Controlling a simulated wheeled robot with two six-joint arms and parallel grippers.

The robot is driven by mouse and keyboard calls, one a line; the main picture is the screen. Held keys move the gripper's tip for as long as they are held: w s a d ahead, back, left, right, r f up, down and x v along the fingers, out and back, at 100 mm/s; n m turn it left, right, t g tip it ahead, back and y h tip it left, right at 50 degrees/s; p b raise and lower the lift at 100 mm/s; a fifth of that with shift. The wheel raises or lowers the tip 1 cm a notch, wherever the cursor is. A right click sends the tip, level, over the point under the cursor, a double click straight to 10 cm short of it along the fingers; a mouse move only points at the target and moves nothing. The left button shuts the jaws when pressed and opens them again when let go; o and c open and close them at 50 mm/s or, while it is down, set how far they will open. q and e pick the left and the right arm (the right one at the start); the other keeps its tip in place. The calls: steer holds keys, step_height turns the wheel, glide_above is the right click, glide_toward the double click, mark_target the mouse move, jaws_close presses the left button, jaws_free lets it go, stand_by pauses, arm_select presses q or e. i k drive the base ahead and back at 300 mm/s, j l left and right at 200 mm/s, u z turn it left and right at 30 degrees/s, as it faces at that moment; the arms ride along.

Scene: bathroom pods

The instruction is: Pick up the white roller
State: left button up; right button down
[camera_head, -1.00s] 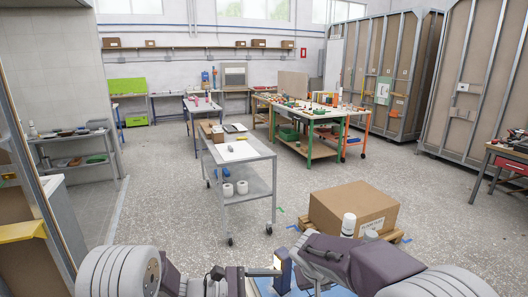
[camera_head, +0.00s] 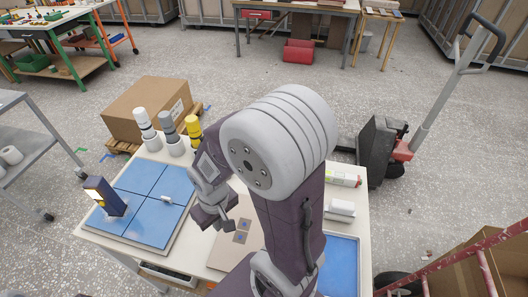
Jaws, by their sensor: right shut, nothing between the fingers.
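A white roll-like piece (camera_head: 341,209) lies on the table at the right, beside my arm; I cannot tell for sure that it is the white roller. Another pale cylinder with a coloured end (camera_head: 343,178) lies just behind it. My right gripper (camera_head: 222,222) is shut and empty, pointing down above the middle of the table, left of these pieces and apart from them. My right arm's big grey joint and purple link stand between the gripper and the pieces and hide part of the table. My left gripper is not in view.
The table holds a blue tiled panel (camera_head: 140,221) with a small white fitting (camera_head: 167,199) and a dark upright block (camera_head: 104,196). White, grey and yellow-topped bottles (camera_head: 194,131) stand at its back. A cardboard box (camera_head: 148,106) is behind; a pallet jack (camera_head: 402,145) is at right.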

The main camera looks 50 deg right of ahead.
mark_target(338, 210)
steer(key=z, duration=2.7)
